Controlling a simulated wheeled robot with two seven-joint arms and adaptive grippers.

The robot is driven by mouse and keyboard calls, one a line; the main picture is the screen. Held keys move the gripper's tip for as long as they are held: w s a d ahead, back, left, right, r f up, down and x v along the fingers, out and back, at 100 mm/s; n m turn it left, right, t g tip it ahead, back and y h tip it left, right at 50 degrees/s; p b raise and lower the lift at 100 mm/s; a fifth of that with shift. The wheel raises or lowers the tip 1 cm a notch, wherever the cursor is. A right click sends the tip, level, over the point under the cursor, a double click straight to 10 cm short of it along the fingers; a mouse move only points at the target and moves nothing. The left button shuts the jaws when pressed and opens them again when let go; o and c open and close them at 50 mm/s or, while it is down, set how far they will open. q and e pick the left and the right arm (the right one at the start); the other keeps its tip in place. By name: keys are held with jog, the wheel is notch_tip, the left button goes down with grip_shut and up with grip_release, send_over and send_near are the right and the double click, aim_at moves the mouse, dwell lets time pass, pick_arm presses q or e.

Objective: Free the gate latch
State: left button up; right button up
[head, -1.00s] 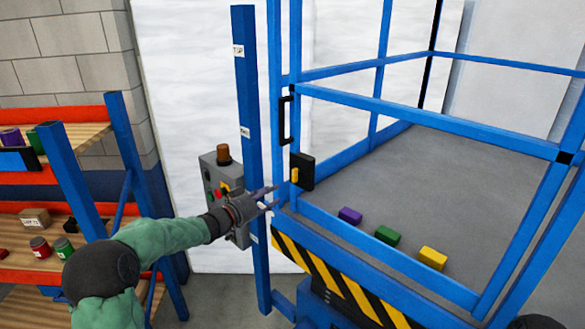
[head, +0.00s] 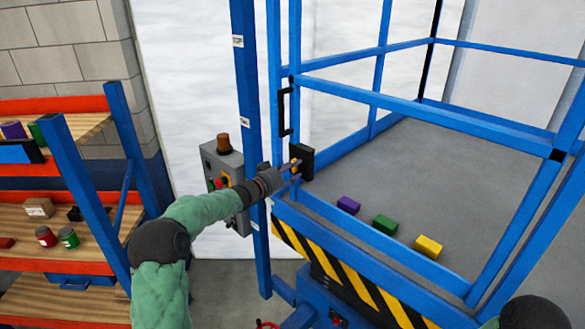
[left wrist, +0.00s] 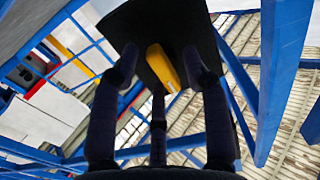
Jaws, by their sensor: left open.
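The gate latch is a black box (head: 306,158) on the blue gate post, with a yellow lever on its face. My left gripper (head: 289,167) is at the latch, and its fingers partly cover the lever in the head view. In the left wrist view the yellow lever (left wrist: 162,66) stands out from the black box (left wrist: 138,22). The open left fingers (left wrist: 162,85) point at the box, one on each side of the lever, with a third finger below. I cannot tell whether any finger touches it. My right gripper is out of view.
A black gate handle (head: 286,112) is above the latch. A grey control box (head: 222,168) with buttons hangs left of it, behind my left arm. Shelves with cans stand left.

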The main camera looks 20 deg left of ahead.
pick_arm(q)
jog(key=shift+w+d, duration=0.1)
grip_shut()
